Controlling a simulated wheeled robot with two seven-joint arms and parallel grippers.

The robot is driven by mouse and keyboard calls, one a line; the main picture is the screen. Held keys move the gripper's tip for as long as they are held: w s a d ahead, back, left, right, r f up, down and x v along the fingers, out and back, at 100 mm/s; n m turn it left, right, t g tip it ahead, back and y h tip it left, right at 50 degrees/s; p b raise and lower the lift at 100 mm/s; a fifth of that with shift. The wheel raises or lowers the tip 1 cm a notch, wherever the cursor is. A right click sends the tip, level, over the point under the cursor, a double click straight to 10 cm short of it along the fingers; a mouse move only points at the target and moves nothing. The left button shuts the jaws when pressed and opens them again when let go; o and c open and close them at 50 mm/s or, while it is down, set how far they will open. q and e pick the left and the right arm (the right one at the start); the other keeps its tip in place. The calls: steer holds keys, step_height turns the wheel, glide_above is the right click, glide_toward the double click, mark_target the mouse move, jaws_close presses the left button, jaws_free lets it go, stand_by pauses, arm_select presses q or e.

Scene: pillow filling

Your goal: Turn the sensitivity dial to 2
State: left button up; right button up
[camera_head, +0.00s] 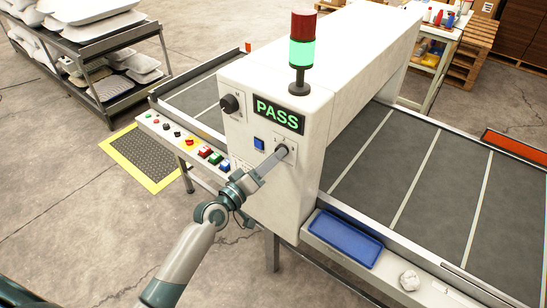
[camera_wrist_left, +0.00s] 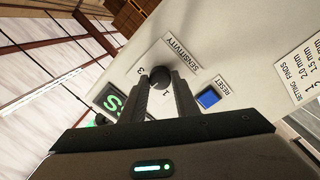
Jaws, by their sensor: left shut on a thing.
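The sensitivity dial (camera_wrist_left: 160,75) is a round black knob on the white panel of the detector machine (camera_head: 262,90). In the left wrist view its plate reads SENSITIVITY, with a 1 and a 3 showing beside the knob. My left gripper (camera_head: 281,151) reaches the panel below the PASS display and is shut on the dial, one finger on each side. Where the dial's pointer stands cannot be made out, and the 2 is not visible. In the head view the gripper hides most of the dial. My right gripper is not in view.
A blue RESET button (camera_wrist_left: 208,98) sits close to the dial. A second black knob (camera_head: 229,103) is left of the lit PASS display (camera_head: 278,115). A row of coloured buttons (camera_head: 208,153) runs along the front rail. A blue tray (camera_head: 345,238) lies at the right.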

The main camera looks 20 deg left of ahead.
arm_select(q)
steer(key=shift+n, duration=0.4)
steer(key=o, duration=1.1)
steer(key=shift+s, duration=0.1)
steer(key=shift+b+v, duration=3)
steer(key=shift+v, duration=5.65)
